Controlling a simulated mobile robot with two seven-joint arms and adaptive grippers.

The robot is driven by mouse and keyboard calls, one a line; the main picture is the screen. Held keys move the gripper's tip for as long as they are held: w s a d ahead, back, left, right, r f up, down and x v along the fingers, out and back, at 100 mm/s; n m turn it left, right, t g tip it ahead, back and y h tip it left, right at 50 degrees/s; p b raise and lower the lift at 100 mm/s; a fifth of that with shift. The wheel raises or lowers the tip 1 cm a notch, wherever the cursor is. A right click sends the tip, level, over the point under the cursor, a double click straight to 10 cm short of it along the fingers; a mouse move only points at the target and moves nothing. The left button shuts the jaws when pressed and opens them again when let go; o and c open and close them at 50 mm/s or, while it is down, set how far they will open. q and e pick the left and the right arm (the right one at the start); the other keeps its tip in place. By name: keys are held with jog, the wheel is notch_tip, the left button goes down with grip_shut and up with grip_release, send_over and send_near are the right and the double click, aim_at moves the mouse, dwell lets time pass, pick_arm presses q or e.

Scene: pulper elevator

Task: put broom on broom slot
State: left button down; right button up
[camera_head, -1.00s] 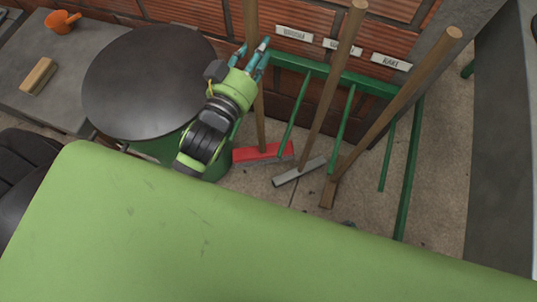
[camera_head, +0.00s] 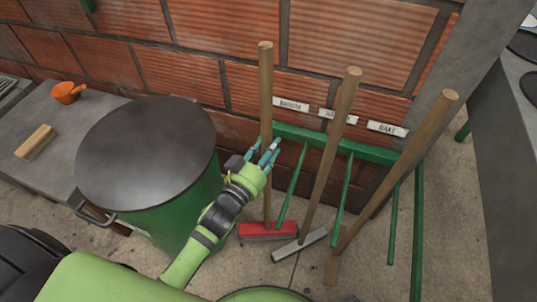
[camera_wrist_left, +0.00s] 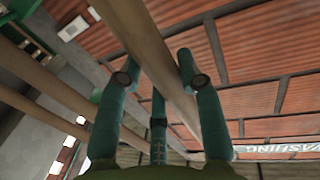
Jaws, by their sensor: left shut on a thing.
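The broom (camera_head: 267,85) stands upright with a wooden handle and a red head (camera_head: 268,231) on the floor, at the left end of the green rack (camera_head: 335,143). My left gripper (camera_head: 268,153) is shut on the broom handle, at about mid-height. In the left wrist view the handle (camera_wrist_left: 150,50) runs between the teal fingers (camera_wrist_left: 155,95). The broom stands beside the rack's left slot, under the label "BROOM" (camera_head: 291,104). I cannot tell whether the handle is inside the slot. My right gripper is not in view.
A grey-headed tool (camera_head: 335,140) and a rake-like tool (camera_head: 400,165) lean in the rack to the right. A green barrel (camera_head: 175,215) with a dark lid stands left of my arm. A counter holds an orange scoop (camera_head: 67,92) and a brush (camera_head: 36,142).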

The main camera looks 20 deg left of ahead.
pick_arm(q)
jog(key=shift+f, duration=0.4)
jog(key=shift+f, duration=0.15)
jog(key=c, duration=0.8)
grip_release()
jog(key=shift+f, duration=0.15)
jog(key=v, duration=1.2)
jog(key=shift+r+p, duration=0.25)
jog(key=shift+p, duration=0.1)
